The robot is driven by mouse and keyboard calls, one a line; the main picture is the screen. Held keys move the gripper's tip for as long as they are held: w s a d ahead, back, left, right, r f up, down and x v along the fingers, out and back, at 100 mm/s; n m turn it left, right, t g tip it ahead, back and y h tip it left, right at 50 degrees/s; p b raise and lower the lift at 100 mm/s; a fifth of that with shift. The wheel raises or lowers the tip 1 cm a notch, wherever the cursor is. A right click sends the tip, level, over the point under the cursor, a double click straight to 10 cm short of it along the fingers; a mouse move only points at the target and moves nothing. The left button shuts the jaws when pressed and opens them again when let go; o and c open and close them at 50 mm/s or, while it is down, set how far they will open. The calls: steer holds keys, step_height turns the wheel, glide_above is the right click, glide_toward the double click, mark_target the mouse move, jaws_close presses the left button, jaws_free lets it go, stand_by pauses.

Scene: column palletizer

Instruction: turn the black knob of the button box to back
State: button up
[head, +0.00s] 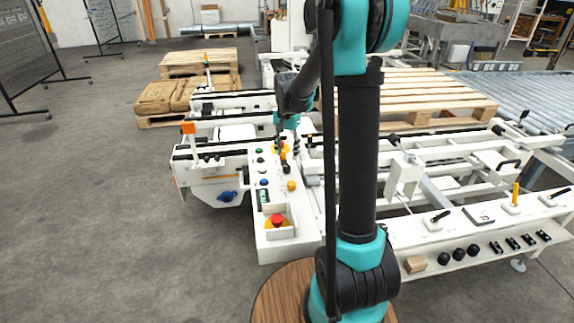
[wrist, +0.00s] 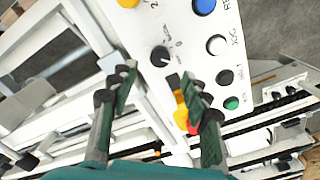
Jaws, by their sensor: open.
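The white button box (head: 275,220) stands at the middle of the head view, and its panel (wrist: 185,30) fills the top middle of the wrist view. Its black knob (wrist: 160,56) is round, with printed marks beside it. It also shows in the head view (head: 286,169), below my gripper. My gripper (wrist: 156,76) is open and empty above the panel. In the wrist view the knob appears just beyond the gap between the fingertips, and I see no contact. The knob's pointer is too small to read.
A yellow button (head: 291,185) sits near the knob. Blue (wrist: 204,5), white (wrist: 217,45), black (wrist: 224,77) and green (wrist: 231,103) buttons line the panel's other side. A yellow and red control (wrist: 181,114) is partly behind a finger. A red emergency button (head: 277,221) is at the near end.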

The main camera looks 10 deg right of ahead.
mark_target(287, 167)
step_height(287, 167, down, 6)
steer(key=shift+f, duration=0.25)
jaws_close()
stand_by(0.4)
